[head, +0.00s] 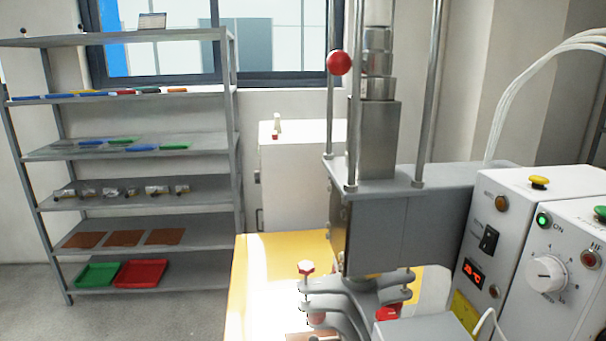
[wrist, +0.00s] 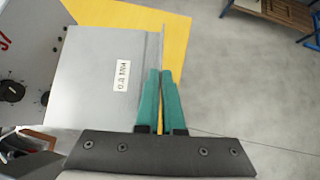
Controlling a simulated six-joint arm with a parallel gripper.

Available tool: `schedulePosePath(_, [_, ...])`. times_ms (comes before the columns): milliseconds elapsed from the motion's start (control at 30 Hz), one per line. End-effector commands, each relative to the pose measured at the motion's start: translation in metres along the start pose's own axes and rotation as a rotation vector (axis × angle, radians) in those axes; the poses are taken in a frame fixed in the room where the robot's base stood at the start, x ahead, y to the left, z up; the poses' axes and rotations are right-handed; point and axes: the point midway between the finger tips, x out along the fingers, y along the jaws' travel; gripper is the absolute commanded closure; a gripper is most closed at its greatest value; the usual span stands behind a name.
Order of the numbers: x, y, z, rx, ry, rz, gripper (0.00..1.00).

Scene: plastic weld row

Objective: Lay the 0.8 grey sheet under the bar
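In the wrist view a flat grey sheet (wrist: 95,85) with a white label fills the left middle. The label's small print appears upside down and is hard to read. My gripper (wrist: 161,72) has two teal fingers close together at the sheet's right edge, with that edge running between their tips; it looks shut on the sheet. In the head view the grey press (head: 390,235) stands over the yellow table, with a steel column above. The bar's underside is hidden by the press body. I cannot make out my gripper or the sheet in the head view.
The yellow table (head: 240,290) is partly washed out by glare. A white control box (head: 530,240) is at right. A grey shelf (head: 130,205) with trays and parts stands at left. Open floor (wrist: 240,90) shows in the wrist view.

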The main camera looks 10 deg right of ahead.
Motion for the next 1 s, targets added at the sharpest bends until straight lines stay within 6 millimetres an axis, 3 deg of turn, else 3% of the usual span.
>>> schedulePosePath(167, [0.018, 0.001, -0.005, -0.034, 0.006, 0.036, 1.00])
schedulePosePath(567, [0.122, 0.005, -0.045, -0.239, 0.009, 0.247, 1.00])
schedulePosePath(1000, [0.225, -0.003, -0.111, -0.389, 0.006, 0.402, 1.00])
